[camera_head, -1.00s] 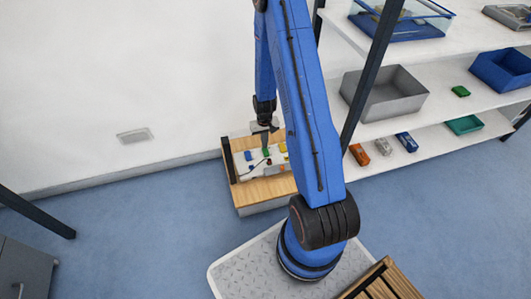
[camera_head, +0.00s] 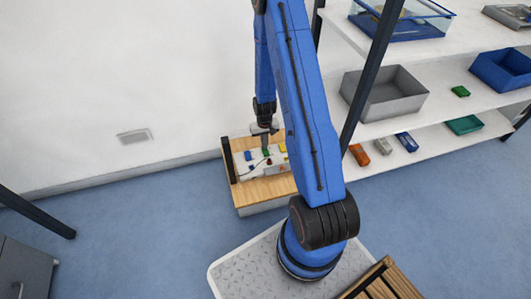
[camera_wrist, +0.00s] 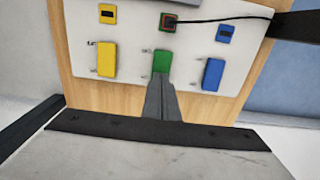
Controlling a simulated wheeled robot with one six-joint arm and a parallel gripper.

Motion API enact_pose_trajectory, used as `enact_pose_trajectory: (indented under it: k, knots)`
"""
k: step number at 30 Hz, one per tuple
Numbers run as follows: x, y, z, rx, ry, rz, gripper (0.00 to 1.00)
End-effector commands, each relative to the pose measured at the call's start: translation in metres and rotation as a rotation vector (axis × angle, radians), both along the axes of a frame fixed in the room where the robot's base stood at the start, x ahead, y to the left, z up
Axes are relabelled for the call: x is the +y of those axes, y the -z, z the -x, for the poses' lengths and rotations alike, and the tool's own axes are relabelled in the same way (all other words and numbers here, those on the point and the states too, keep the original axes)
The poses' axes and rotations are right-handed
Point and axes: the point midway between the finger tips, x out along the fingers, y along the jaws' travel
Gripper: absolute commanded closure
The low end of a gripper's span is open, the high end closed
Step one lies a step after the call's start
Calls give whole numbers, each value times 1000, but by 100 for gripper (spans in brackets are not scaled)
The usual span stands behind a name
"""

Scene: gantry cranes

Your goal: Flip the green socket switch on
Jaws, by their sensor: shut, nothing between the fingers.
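The green socket (camera_wrist: 161,62) is in the middle of a white panel (camera_wrist: 136,35) in the wrist view, with a small green switch (camera_wrist: 168,22) on the far side of it. In the head view my gripper (camera_head: 265,146) points down over the panel, close to the green socket (camera_head: 266,153).
A yellow socket (camera_wrist: 106,59) and a blue socket (camera_wrist: 213,74) flank the green one, each with a small switch. The panel lies on a wooden board (camera_head: 263,190) by the wall. A shelf with a grey bin (camera_head: 385,95) stands to the right.

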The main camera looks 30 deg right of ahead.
Motion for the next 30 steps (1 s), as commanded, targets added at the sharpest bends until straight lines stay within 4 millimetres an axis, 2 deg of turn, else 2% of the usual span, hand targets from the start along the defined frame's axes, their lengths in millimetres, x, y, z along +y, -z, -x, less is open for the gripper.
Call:
enact_pose_trajectory:
  k: [10,30]
  knots:
    - [0,-1,0,-1,0,0,100]
    - [0,-44,-1,-2,0,1,100]
